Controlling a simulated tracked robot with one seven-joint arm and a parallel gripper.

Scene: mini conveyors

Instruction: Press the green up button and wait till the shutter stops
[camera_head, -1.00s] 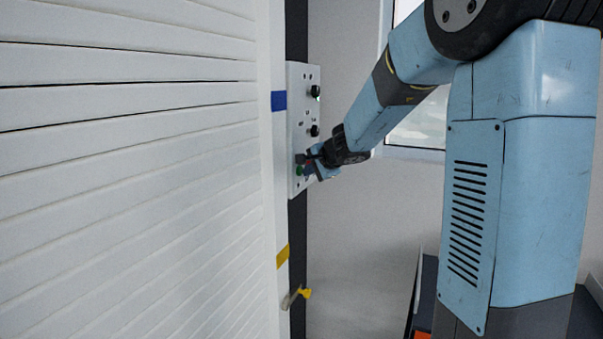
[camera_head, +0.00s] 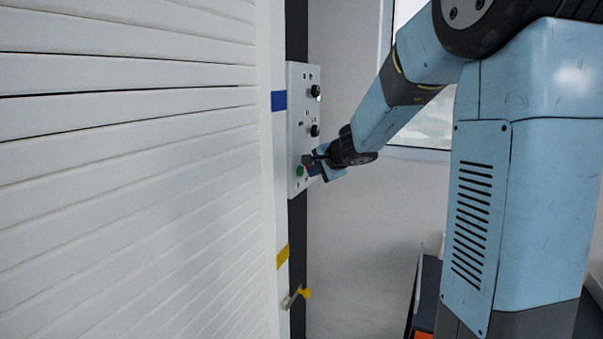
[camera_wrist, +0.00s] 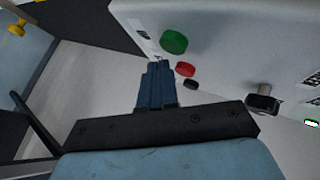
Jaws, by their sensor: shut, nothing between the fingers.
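The white slatted shutter (camera_head: 130,180) fills the left of the head view; its lower edge is out of view. A pale control panel (camera_head: 302,75) stands on the post at its right. The green button (camera_head: 299,171) is low on the panel and also shows in the wrist view (camera_wrist: 173,41), uncovered. My gripper (camera_head: 307,161) is shut and empty, its tips close to the panel beside the green button. In the wrist view the blue fingers (camera_wrist: 158,64) are together, apart from the green button. A red button (camera_wrist: 185,69) is to their right.
A black button (camera_wrist: 190,84) sits by the red one. Two dark knobs (camera_head: 315,91) (camera_head: 314,130) are higher on the panel. A yellow-tipped lever (camera_head: 304,293) sticks out low on the post. Blue tape (camera_head: 278,101) and yellow tape (camera_head: 283,256) mark the shutter's frame.

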